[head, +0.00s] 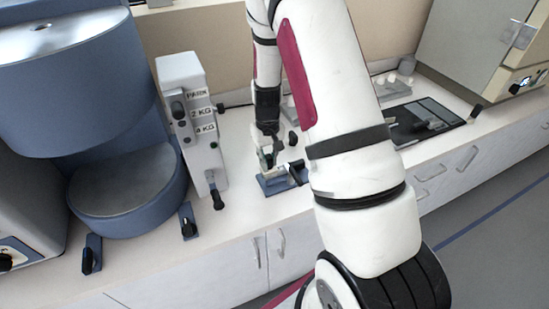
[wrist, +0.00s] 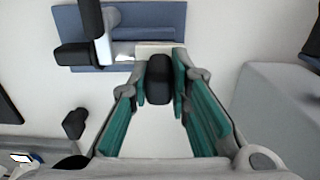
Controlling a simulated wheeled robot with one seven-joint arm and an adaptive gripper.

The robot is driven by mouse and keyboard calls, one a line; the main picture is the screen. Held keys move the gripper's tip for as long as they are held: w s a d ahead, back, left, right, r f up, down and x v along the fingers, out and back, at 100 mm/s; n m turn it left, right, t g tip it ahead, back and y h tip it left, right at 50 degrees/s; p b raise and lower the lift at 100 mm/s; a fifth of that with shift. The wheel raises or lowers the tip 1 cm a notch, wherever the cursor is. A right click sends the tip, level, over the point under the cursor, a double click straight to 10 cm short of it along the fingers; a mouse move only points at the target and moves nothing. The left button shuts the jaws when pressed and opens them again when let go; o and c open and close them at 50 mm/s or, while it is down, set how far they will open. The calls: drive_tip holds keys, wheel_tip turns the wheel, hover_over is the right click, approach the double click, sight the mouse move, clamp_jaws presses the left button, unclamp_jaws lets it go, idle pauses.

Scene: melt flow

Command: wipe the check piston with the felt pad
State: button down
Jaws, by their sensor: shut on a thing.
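My gripper (head: 268,148) is low over the counter, at a small blue stand (head: 275,185). In the wrist view its teal-padded fingers (wrist: 160,72) are shut on a rounded black grip (wrist: 159,88). I cannot tell whether this grip belongs to the check piston or the felt pad. The blue stand (wrist: 165,18) lies just beyond the fingertips. An off-white strip (wrist: 155,47), perhaps the felt, lies at its near edge, close to the grip. Black handle-like parts (wrist: 72,55) sit on the stand's left. My arm hides part of this area in the head view.
A white lever unit (head: 190,125) labelled PARK, 2 KG and 4 KG stands left of the gripper, beside a large blue machine (head: 75,80). A dark panel (head: 425,120) lies to the right on the counter. A grey block (wrist: 280,105) is close on the right in the wrist view.

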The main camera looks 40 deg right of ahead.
drive_tip(key=shift+w+a, duration=0.15)
drive_tip(key=shift+a, duration=0.45)
drive_tip(key=shift+r+p, duration=0.8)
drive_tip(key=shift+r, duration=2.25)
wheel_tip(320, 180, up, 3)
drive_tip(key=shift+p, duration=0.35)
